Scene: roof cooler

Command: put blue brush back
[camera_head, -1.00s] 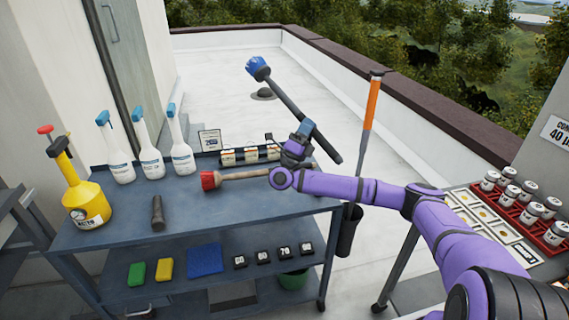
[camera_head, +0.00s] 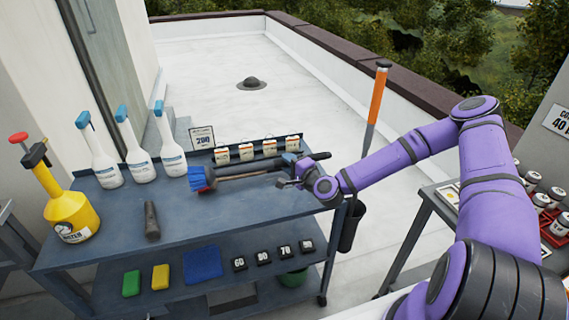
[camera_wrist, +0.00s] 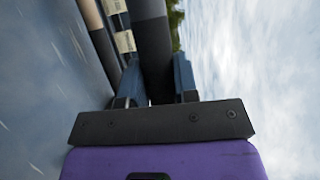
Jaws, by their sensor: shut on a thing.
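The blue brush (camera_head: 196,179) has a blue bristle head and a dark handle. My gripper (camera_head: 291,163) is shut on that handle, near its right end. The brush is held nearly level, head to the left, low over the right half of the upper shelf (camera_head: 180,217). I cannot tell whether it touches the shelf. In the wrist view, the dark handle (camera_wrist: 151,35) runs between the two fingers of my gripper (camera_wrist: 156,82). The red brush is largely hidden behind the blue one; a bit of red shows beside the blue head.
A short dark handle-like tool (camera_head: 151,221), white spray bottles (camera_head: 137,160) and a yellow sprayer (camera_head: 70,212) stand or lie to the left. A row of small boxes (camera_head: 246,152) and a sign (camera_head: 202,138) line the back edge. An orange-topped pole (camera_head: 377,95) stands at the right.

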